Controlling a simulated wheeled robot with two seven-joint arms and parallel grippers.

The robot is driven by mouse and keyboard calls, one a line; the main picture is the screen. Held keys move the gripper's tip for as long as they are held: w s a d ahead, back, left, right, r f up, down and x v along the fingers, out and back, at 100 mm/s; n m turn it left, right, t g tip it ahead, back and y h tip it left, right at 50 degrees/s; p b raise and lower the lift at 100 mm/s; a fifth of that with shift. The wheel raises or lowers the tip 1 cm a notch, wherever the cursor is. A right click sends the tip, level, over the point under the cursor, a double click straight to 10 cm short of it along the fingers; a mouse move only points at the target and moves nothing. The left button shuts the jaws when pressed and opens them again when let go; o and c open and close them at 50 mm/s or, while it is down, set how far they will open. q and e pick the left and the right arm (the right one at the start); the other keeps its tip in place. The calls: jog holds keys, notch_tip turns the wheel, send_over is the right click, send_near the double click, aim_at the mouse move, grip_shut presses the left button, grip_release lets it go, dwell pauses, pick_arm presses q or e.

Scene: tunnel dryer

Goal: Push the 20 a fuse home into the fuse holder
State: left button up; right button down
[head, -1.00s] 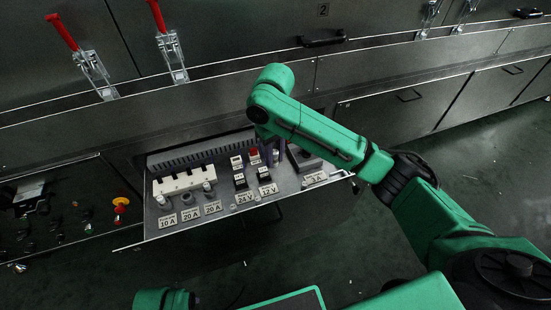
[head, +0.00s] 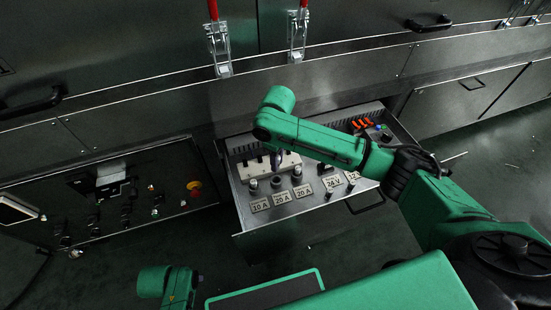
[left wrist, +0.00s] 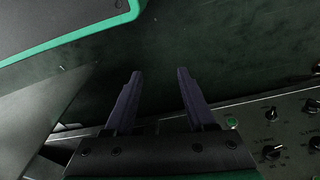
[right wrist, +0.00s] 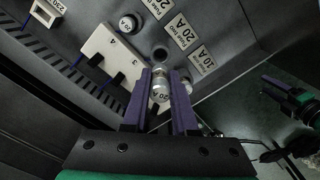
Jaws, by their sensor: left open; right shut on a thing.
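My right gripper (right wrist: 160,78) is shut on a small metal-and-glass-looking fuse (right wrist: 160,84) marked 20 A. In the right wrist view the fuse is between the purple fingertips, just short of the dark round opening of the open fuse holder (right wrist: 160,53) in the picture; the exact gap cannot be told. In the head view my right gripper (head: 276,160) hangs over the panel behind this middle holder (head: 277,181), labelled 20 A; the fuse is hard to make out there. My left gripper (left wrist: 158,90) is open and empty in the left wrist view, away from the panel.
Capped holders stand on both sides: 10 A (head: 252,184) and another 20 A (head: 304,172). A white block (right wrist: 112,55) with black switches lies close to the fingers. Red-handled clamps (head: 220,50) rise behind. A control panel (head: 120,200) is at the left.

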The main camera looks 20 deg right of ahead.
jog(key=shift+f+p, duration=0.25)
jog(key=shift+p, duration=0.3)
notch_tip(320, 180, down, 4)
jog(key=shift+a+f+b, duration=0.1)
jog(key=shift+f+b, duration=0.1)
jog(key=shift+b, duration=0.7)
jog(key=shift+f, duration=0.45)
pick_arm(q)
jog(key=shift+w+a+r, duration=0.15)
jog(key=shift+w+r, duration=0.05)
jog(key=shift+r, duration=0.6)
pick_arm(e)
jog(key=shift+r, duration=0.1)
pick_arm(q)
jog(key=shift+r+p, duration=0.5)
jog(key=shift+r, duration=0.05)
